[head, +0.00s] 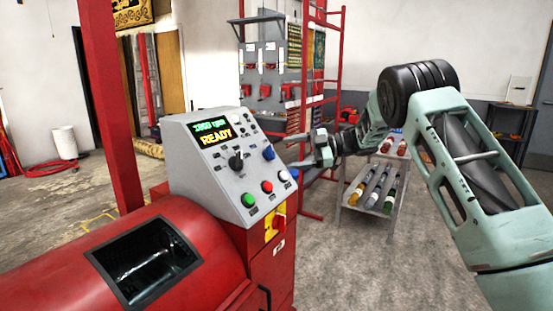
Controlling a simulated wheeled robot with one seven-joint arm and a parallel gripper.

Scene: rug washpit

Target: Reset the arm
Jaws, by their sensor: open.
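My arm (465,165) enters the head view from the lower right and bends at a black ribbed joint. It reaches left toward the middle of the view. My gripper (296,152) is open and empty, with its two fingers pointing left. It is just right of the grey control panel (212,165) in the picture; the gap in depth is hard to judge. The panel's screen reads "READY" in yellow, with green text above it. The panel carries a black knob, and green, red, blue and white buttons.
A red machine drum (60,262) with a dark window opening fills the lower left, beside a red post (108,100). A grey trolley (372,208) with bottles stands behind my arm. A red rack (335,60) stands at the back. The concrete floor at lower middle is clear.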

